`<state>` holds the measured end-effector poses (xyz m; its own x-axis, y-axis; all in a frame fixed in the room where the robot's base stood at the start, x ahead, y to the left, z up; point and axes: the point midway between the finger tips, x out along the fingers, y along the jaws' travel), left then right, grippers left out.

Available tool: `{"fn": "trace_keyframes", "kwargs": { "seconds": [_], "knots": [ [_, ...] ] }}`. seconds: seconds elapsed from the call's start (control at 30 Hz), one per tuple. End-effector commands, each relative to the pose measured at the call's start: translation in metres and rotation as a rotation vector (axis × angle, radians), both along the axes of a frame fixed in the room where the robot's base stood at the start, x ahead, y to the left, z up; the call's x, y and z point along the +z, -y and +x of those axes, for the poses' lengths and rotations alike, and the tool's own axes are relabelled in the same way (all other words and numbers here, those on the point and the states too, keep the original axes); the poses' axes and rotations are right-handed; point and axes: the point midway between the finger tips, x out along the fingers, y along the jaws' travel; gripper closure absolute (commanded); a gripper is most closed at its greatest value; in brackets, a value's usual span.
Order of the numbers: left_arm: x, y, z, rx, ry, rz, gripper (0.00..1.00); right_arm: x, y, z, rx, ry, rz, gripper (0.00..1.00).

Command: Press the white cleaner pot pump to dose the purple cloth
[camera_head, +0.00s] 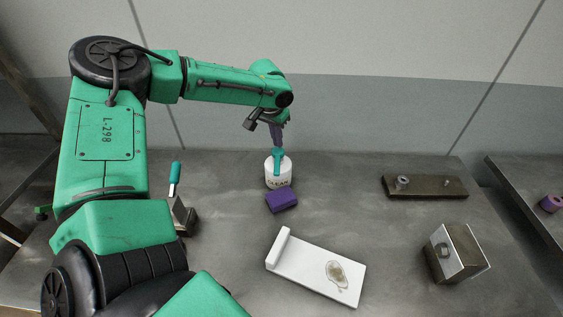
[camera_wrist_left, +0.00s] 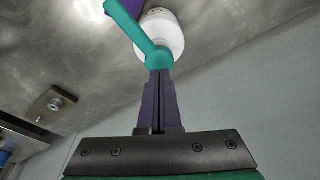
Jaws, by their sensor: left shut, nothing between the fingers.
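The white cleaner pot (camera_head: 278,174) stands upright at the back middle of the table, with a teal pump (camera_head: 277,156) on top. The pot also shows in the left wrist view (camera_wrist_left: 164,33), and so does the teal pump (camera_wrist_left: 150,42). The purple cloth (camera_head: 281,200) is a folded block in front of the pot, under the pump's spout side; only a corner of it shows in the wrist view. My left gripper (camera_head: 278,146) is shut and empty, pointing down with its fingertips at the pump top. I cannot tell whether they touch. My right gripper is not in view.
A white board (camera_head: 300,273) with a brown stain (camera_head: 337,273) lies at the front middle. A teal-handled tool (camera_head: 178,203) stands at left. A dark bar with a ring (camera_head: 430,187) and a metal block (camera_head: 457,255) are at right. A purple roll (camera_head: 550,203) sits on a side surface.

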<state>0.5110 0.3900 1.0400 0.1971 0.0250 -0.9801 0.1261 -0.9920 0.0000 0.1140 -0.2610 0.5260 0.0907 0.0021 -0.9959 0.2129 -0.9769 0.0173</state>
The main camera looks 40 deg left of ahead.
Motion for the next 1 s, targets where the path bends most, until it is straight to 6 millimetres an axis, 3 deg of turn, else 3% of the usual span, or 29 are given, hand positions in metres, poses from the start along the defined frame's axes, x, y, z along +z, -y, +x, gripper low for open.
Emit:
{"fn": "trace_keyframes", "kwargs": {
  "seconds": [0.5, 1.0],
  "knots": [
    [-0.001, 0.0, 0.0, 0.0, 0.0, 0.0, 1.0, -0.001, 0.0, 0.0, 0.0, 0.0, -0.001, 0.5],
    [-0.018, 0.0, 0.0, 0.0, 0.0, 0.0, 1.0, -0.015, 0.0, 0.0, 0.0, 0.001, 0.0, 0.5]
  ]
}}
